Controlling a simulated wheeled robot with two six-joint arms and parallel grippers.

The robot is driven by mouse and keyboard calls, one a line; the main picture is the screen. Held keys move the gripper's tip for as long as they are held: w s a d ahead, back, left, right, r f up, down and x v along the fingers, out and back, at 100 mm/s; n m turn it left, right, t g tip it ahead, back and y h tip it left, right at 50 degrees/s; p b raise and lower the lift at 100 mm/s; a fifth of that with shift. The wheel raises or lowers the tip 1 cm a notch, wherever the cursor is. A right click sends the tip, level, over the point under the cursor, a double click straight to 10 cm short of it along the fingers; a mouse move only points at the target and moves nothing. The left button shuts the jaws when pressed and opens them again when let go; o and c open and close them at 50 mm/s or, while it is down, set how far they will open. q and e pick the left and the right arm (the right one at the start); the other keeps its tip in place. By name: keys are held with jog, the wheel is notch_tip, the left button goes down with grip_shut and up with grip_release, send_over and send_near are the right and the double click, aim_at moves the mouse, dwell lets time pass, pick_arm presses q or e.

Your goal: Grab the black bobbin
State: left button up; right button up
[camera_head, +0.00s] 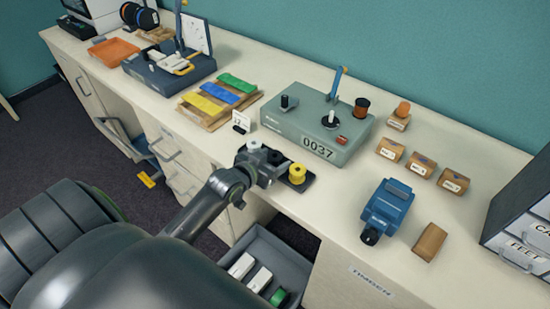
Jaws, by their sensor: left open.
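A dark tray (309,184) lies at the front edge of the counter with a row of bobbins. A white bobbin (254,146) is at its left end and a yellow bobbin (297,173) at its right. The black bobbin (275,157) appears between them, mostly hidden by my gripper and hard to tell from its dark fingers. My left gripper (271,166) is open, low over the middle of the tray, at the black bobbin. I cannot tell whether the fingers touch it. My right gripper is not in view.
A grey-green machine (317,145) marked 0037 stands just behind the tray. A small white card (241,121) stands to the left. A blue device (387,208) and wooden blocks (429,242) lie to the right. An open drawer (262,246) juts out below the counter.

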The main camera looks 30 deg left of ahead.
pick_arm(q)
jog(key=shift+w+f, duration=0.25)
jog(key=shift+w, duration=0.45)
jog(key=c, duration=1)
jog(key=shift+c, duration=0.2)
